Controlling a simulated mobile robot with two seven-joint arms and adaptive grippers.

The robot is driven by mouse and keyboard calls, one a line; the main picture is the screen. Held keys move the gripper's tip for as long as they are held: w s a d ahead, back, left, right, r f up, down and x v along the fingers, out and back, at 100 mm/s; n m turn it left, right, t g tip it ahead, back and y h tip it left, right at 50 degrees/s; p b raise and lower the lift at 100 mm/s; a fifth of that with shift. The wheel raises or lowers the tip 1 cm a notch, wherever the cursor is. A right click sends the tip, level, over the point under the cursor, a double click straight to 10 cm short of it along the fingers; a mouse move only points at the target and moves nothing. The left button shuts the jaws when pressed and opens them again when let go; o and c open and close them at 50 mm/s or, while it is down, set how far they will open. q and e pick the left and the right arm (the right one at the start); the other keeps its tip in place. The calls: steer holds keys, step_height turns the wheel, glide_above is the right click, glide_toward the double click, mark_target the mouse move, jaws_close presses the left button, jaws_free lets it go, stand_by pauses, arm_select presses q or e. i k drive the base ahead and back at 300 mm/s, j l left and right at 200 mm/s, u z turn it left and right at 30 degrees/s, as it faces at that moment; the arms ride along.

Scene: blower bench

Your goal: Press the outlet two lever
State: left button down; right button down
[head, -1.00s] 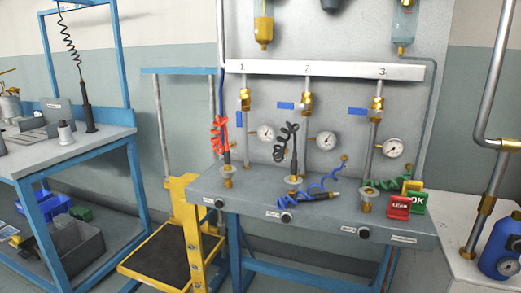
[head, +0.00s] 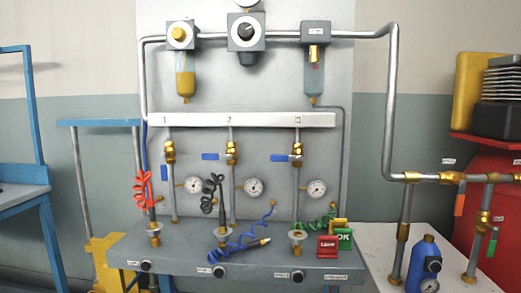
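The outlet two lever (head: 210,156) is a blue handle pointing left from the brass valve (head: 231,152) below the number 2 on the white bar (head: 240,120). It lies about level, across its vertical pipe. A similar blue lever (head: 279,157) points left at the valve (head: 297,152) under number 3. The brass valve (head: 169,152) under number 1 shows no clear sideways lever. Neither of my grippers is in view, and nothing touches the levers.
Below the valves, a grey bench (head: 185,252) carries red, black, blue and green coiled hoses, with round gauges (head: 254,187) behind. A red block (head: 327,246) and green OK block (head: 344,240) stand at its right. A blue bottle (head: 424,262) stands farther right.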

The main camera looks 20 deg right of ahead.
mark_target(205, 156)
steer(key=k+j, duration=0.1)
steer(key=j, duration=0.3)
steer(key=j+z, duration=0.1)
steer(key=j, duration=0.3)
steer(key=k+j, duration=0.15)
steer(key=j, duration=0.25)
steer(key=k+j, duration=0.1)
steer(key=j, duration=0.3)
steer(key=z, duration=0.05)
